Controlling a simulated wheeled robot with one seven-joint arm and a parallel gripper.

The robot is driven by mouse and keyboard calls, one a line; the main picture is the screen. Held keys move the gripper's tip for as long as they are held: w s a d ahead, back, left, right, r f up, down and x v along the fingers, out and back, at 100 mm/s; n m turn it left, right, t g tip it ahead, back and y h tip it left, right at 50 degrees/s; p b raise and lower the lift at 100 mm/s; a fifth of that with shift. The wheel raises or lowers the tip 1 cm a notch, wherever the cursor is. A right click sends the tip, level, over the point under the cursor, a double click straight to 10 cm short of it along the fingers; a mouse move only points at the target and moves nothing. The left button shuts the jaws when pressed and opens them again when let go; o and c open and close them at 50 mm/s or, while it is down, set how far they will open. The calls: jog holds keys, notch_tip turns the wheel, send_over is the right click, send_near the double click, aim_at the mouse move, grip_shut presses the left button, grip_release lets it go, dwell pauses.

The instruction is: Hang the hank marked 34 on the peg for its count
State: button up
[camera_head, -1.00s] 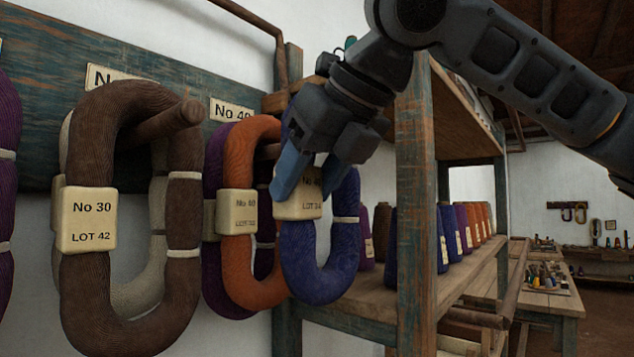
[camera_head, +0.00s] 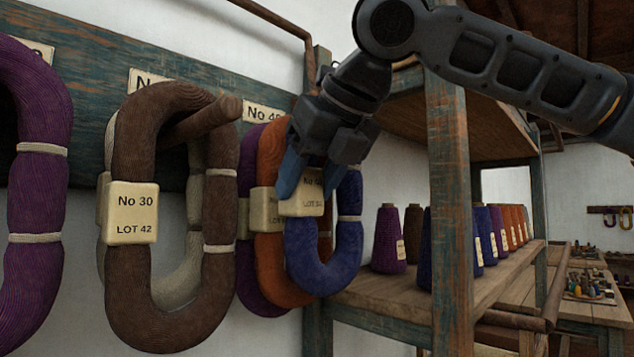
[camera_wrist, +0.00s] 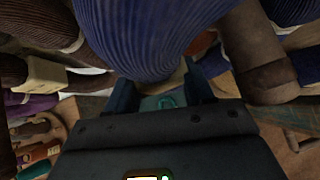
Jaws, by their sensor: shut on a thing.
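My gripper (camera_head: 311,178) is shut on the blue hank (camera_head: 322,270) at its cream tag. The tag (camera_head: 303,203) is partly covered by the fingers; its lower line seems to start LOT 3. The blue hank hangs upright from my gripper, in front of and overlapping an orange hank (camera_head: 268,160). A plate reading No 40 (camera_head: 263,112) is on the board above the orange hank. The peg under that plate is hidden in the head view. In the wrist view the blue hank (camera_wrist: 150,35) fills the top middle, beside a thick brown cylinder (camera_wrist: 265,60), perhaps a peg end.
A brown hank (camera_head: 135,270) tagged No 30, LOT 42 hangs on a wooden peg (camera_head: 215,115) to the left, a pale hank behind it. A purple hank (camera_head: 45,190) hangs at far left. A shelf post (camera_head: 450,200) and yarn cones (camera_head: 388,240) stand to the right.

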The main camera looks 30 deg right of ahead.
jog(key=shift+x, duration=0.85)
jog(key=shift+a+f, duration=0.15)
jog(key=shift+f, duration=0.5)
jog(key=shift+c, duration=0.5)
jog(key=shift+s+a+f, duration=0.1)
jog(key=shift+s+f, duration=0.05)
jog(key=shift+f, duration=0.1)
jog(key=o, duration=1.1)
jog(key=shift+c, duration=0.2)
jog(key=shift+o, duration=1.4)
jog(key=shift+r, duration=0.3)
jog(key=v, duration=0.7)
jog(key=shift+s+r, duration=0.15)
jog(key=shift+r, duration=0.1)
